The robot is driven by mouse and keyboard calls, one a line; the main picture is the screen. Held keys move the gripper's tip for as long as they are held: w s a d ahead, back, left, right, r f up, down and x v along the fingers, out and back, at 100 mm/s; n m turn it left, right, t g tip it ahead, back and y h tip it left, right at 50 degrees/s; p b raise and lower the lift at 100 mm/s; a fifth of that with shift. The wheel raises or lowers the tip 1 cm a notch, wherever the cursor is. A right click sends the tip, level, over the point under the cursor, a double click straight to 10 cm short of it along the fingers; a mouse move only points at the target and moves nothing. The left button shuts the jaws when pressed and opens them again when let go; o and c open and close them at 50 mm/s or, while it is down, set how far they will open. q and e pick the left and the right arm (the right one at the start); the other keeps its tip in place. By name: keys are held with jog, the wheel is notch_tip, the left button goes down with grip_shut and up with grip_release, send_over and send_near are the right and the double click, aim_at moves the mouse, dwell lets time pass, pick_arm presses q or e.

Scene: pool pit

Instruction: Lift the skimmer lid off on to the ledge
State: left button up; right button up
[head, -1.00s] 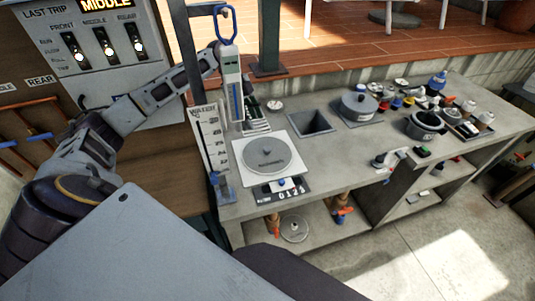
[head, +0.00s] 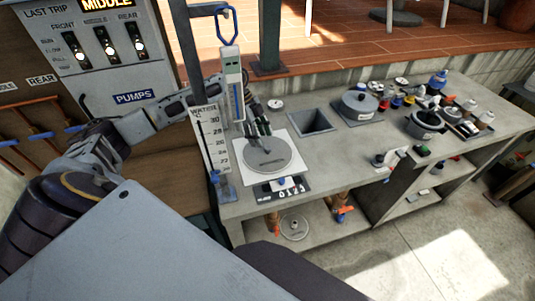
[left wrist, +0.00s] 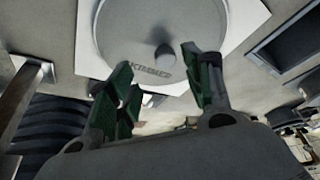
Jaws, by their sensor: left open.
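The skimmer lid (head: 268,158) is a round grey disc with a small knob, lying flat on a white square plate (head: 291,137) on the concrete counter. In the left wrist view the lid (left wrist: 125,30) shows raised lettering, and its dark knob (left wrist: 166,57) stands near the edge closest to me. My left gripper (head: 264,150) reaches down over the far part of the lid. In the left wrist view its green-padded fingers (left wrist: 158,72) are apart, with the knob showing between and beyond them. My right gripper is not seen.
A digital readout (head: 289,191) sits in front of the lid, and a water gauge (head: 207,140) stands at left. Bare counter (head: 335,160) lies right of the lid.

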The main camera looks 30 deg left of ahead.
aim_at(267, 147)
pick_arm(q)
jog(key=shift+d+f, duration=0.1)
jog(key=shift+f, duration=0.1)
jog(key=shift+w+p+x, duration=0.2)
jog(key=shift+x, duration=0.85)
jog(key=shift+w+p+x, duration=0.2)
jog(key=shift+x, duration=0.85)
jog(key=shift+d+f, duration=0.2)
jog(key=shift+f, duration=0.2)
grip_shut()
jog(key=shift+r, duration=0.2)
notch_tip(267, 147, up, 18)
jog(key=b, duration=0.1)
jog(key=shift+f, duration=0.15)
